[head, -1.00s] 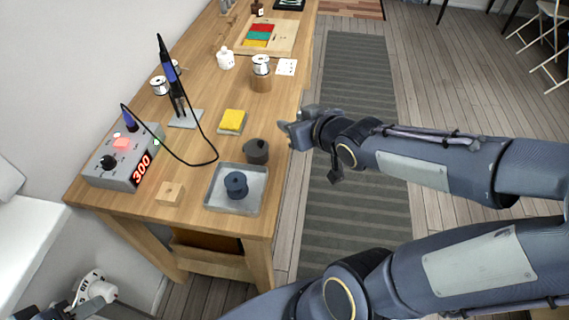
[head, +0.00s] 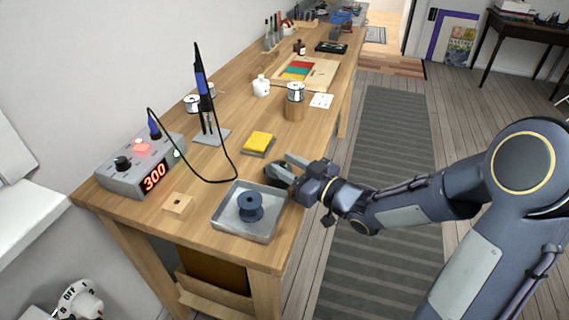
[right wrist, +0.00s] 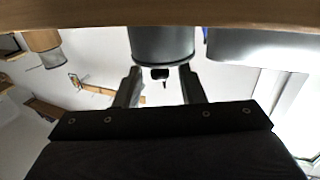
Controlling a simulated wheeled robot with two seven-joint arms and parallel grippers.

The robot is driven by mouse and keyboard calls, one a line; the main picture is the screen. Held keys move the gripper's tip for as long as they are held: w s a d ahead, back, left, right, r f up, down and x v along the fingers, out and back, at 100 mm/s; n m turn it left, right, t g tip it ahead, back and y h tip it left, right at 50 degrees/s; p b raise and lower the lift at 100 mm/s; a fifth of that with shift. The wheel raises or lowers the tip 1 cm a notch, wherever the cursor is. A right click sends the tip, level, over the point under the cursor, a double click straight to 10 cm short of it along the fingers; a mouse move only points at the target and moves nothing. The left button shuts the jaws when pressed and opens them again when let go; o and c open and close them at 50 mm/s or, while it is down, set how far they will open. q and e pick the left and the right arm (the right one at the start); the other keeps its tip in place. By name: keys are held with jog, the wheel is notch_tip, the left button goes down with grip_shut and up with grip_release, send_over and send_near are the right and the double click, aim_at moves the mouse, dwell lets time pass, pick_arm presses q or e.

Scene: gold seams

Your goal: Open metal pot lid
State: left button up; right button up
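The two fingers of my right gripper (right wrist: 160,82) are apart, one on each side of the knob. A clear gap shows between knob and fingers. My left gripper is not visible.
The grey tray (head: 223,224) holds a dark blue spool (head: 250,207). A yellow sponge (head: 257,141) lies behind the pot. A soldering station (head: 130,180) and its iron stand (head: 211,138) are at left. A wooden block (head: 177,205) sits near the front.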

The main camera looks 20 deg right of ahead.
jog(key=shift+w+a, duration=0.4)
jog(key=shift+w, duration=0.15)
grip_shut()
jog(key=shift+r, duration=0.1)
